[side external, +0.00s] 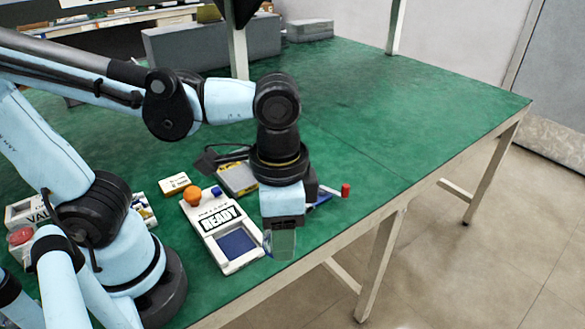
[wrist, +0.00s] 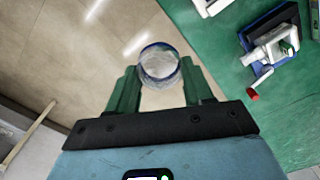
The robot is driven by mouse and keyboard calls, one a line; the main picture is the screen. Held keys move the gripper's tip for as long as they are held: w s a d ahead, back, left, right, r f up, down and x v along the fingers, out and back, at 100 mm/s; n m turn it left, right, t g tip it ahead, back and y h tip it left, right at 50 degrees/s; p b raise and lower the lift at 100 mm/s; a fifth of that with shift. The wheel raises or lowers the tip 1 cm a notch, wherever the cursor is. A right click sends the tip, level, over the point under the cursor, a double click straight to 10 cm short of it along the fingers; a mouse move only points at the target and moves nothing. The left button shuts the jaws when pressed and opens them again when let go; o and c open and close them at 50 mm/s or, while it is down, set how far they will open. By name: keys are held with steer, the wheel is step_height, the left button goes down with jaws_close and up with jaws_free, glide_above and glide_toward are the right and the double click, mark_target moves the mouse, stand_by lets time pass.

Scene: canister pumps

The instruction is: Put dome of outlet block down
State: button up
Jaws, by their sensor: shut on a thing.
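The dome (wrist: 160,64) is clear, with a blue rim, between the green fingers of my gripper (wrist: 161,85) in the wrist view. My gripper is shut on it. In the side external view my gripper (side external: 280,238) points down near the table's front edge, and the dome shows only faintly between the fingers. Right of my gripper is a blue-based fixture with a red knob (side external: 345,190), partly hidden behind my wrist. In the wrist view this fixture (wrist: 268,48) has white fittings on its blue base and lies at upper right. I cannot tell for certain whether it is the outlet block.
A white READY panel (side external: 222,229) with an orange knob (side external: 192,196) and a blue square lies left of my gripper. A grey box (side external: 237,179) and a small cream box (side external: 174,184) lie behind it. The green table (side external: 400,115) is clear to the right.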

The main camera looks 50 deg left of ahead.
steer(key=shift+s+d+f, duration=0.15)
steer(key=shift+s+f, duration=0.15)
steer(key=shift+s, duration=0.25)
steer(key=shift+f, duration=0.25)
steer(key=w+a+f, duration=0.4)
steer(key=a, duration=0.1)
steer(key=w+a+f, duration=0.2)
steer(key=w+a, duration=0.1)
steer(key=shift+w+a+f, duration=0.1)
steer(key=shift+a+f, duration=0.1)
steer(key=shift+f, duration=0.1)
steer(key=shift+w+f, duration=0.1)
steer(key=shift+f, duration=1.95)
steer(key=shift+f, duration=0.2)
steer(key=o, duration=0.7)
steer(key=shift+r, duration=0.1)
